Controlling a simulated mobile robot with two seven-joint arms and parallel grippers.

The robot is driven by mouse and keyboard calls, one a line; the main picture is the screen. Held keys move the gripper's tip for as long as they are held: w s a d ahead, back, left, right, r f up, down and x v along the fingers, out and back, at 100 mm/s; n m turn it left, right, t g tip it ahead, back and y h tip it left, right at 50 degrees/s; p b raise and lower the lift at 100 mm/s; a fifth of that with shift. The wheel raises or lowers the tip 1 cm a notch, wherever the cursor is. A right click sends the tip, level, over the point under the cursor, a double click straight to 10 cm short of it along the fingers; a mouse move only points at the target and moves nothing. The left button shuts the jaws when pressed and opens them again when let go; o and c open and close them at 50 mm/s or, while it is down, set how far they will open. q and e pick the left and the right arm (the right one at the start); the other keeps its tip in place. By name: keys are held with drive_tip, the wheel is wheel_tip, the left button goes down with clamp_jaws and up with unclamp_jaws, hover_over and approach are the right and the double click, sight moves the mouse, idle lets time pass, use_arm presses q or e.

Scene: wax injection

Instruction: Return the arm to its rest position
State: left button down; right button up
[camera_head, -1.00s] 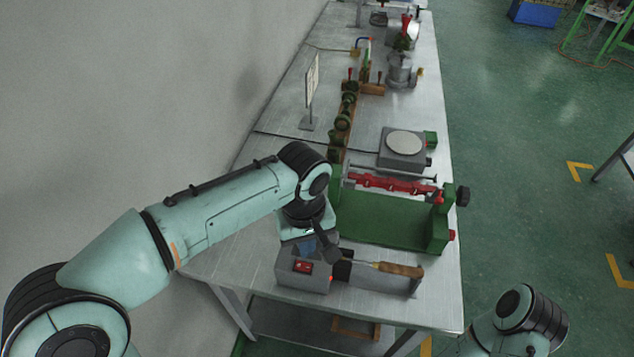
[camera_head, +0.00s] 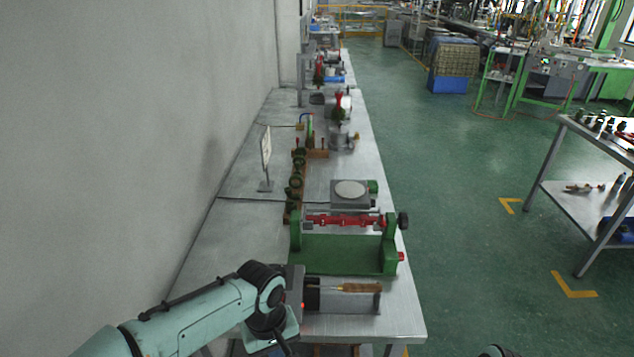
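My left arm comes in from the lower left, with its wrist (camera_head: 262,300) at the near left end of the metal table (camera_head: 245,238). The wrist is beside a grey box that bears a wooden-handled tool (camera_head: 358,288). My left gripper (camera_head: 284,345) points down at the bottom edge of the picture. Its fingers are cut off or too small to tell. Of my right arm only a small dark piece shows at the bottom edge, and the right gripper is out of view.
A green fixture with a red bar (camera_head: 344,220) stands behind the grey box. A grey plate device (camera_head: 350,194) and a small sign (camera_head: 266,158) stand farther back. The wall (camera_head: 130,140) is close on the left. Green floor (camera_head: 455,220) is clear on the right, before another table (camera_head: 556,150).

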use_arm(q)
wheel_tip(320, 180, down, 19)
drive_tip(key=m+g+h, duration=0.1)
drive_tip(key=g+h, duration=0.1)
drive_tip(key=s+a+f, duration=0.2)
drive_tip(key=s+f, duration=0.7)
drive_tip(key=s+a+f+t+h, duration=0.1)
drive_tip(key=s+a+f, duration=0.1)
drive_tip(key=s+f, duration=0.7)
drive_tip(key=shift+s+a+f, duration=0.2)
drive_tip(key=shift+s+a, duration=0.05)
drive_tip(key=shift+s, duration=0.05)
